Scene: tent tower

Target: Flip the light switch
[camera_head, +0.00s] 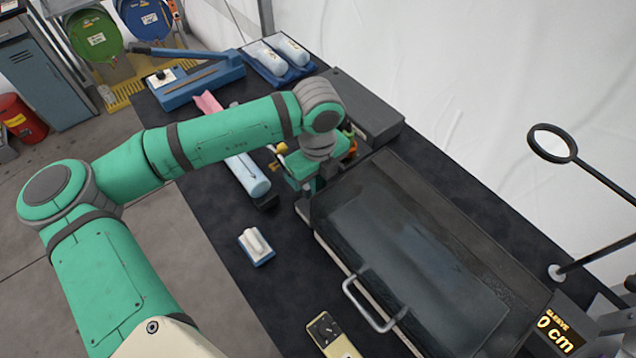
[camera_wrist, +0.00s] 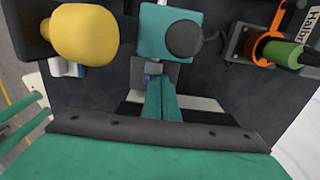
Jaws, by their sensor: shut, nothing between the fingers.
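My gripper (camera_wrist: 161,80) is shut and empty, with its two teal fingers together. In the wrist view its tips are over or beside a grey block with a small blue-grey piece (camera_wrist: 153,68); I cannot tell whether they touch. This block joins a teal box (camera_wrist: 152,46) with a dark round knob (camera_wrist: 184,38). A yellow bulb-shaped part (camera_wrist: 86,34) is left of it. I cannot tell for certain which part is the light switch. In the head view my wrist hides most of this spot, and the fingertips are not clear.
A dark lidded case (camera_head: 420,250) with a metal handle (camera_head: 370,305) lies right of my wrist. A small blue-and-white item (camera_head: 256,247) sits on the dark table. A magnifier (camera_head: 552,143) stands right. An orange ring clamp (camera_wrist: 262,45) is right of the teal box.

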